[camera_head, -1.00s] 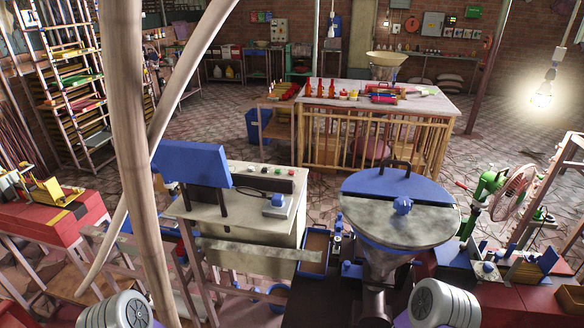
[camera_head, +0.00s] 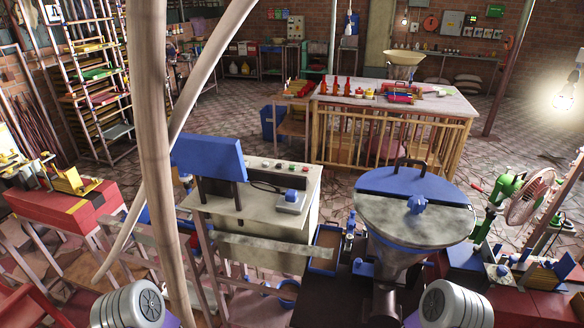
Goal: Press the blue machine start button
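The blue machine stands at the centre. It has a round hopper with a blue lid (camera_head: 400,183) and a dark handle. To its left is a pale control cabinet (camera_head: 262,205) with a blue tilted panel (camera_head: 208,158). A row of small red, green and pale buttons (camera_head: 279,165) sits along the cabinet's back top edge; which one is the start button cannot be told. A small box with a blue knob (camera_head: 291,196) sits on the cabinet top. Neither gripper is in view; only rounded grey parts of my arms show at the bottom edge.
Pale poles (camera_head: 155,150) rise in front on the left. A red bench (camera_head: 62,203) stands left, and a green fan machine (camera_head: 515,197) right. A wooden table (camera_head: 455,104) with bottles stands behind. The tiled floor between is partly clear.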

